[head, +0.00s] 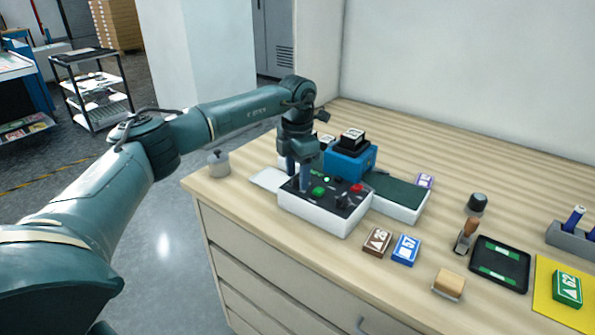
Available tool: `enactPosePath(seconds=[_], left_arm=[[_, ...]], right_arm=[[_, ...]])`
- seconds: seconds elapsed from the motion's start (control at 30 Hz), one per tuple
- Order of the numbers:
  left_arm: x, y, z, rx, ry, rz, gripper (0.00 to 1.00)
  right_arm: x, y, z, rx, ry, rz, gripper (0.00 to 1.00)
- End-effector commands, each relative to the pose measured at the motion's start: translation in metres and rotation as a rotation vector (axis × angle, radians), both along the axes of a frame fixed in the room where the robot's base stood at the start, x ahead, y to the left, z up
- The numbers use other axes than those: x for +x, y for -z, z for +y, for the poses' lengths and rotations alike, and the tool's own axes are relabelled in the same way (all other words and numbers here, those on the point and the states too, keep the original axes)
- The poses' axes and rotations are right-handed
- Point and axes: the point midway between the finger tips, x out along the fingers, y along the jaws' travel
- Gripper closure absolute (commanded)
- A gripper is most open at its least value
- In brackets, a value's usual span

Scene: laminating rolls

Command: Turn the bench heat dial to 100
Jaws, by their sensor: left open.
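The bench control box (322,222) is white with a black top panel and stands near the bench's front edge. Its panel carries a green button (319,190), a red button (356,187) and a dark knob (342,202) at the right. The dial markings are too small to read. My left gripper (297,178) points down over the panel's left part, open. Its fingers hide that part of the panel, so I cannot tell whether a dial lies between them or whether they touch it. My right gripper is out of view.
Behind the box stand a blue block device (350,163) and a green-topped white unit (400,194). A brown tile (377,241) and a blue tile (405,250) lie in front right. A grey weight (218,164) is at the left corner. A black tray (500,262) is further right.

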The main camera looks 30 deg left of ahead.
Motion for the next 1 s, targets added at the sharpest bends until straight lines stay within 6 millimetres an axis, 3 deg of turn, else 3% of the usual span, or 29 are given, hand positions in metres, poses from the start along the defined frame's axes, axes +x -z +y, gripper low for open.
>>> enactPosePath(seconds=[0.23, 0.77, 1.0], left_arm=[[0.0000, 0.0011, -0.0002, 0.000, 0.001, 0.000, 0.54], [0.0001, 0.0007, -0.0004, -0.001, 0.001, 0.000, 0.97], [0.0001, 0.0002, -0.0005, -0.001, -0.016, 0.000, 0.98]], right_arm=[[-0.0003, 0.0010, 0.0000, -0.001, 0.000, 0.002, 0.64], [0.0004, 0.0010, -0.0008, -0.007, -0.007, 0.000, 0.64], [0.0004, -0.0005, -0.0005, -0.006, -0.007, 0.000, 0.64]])
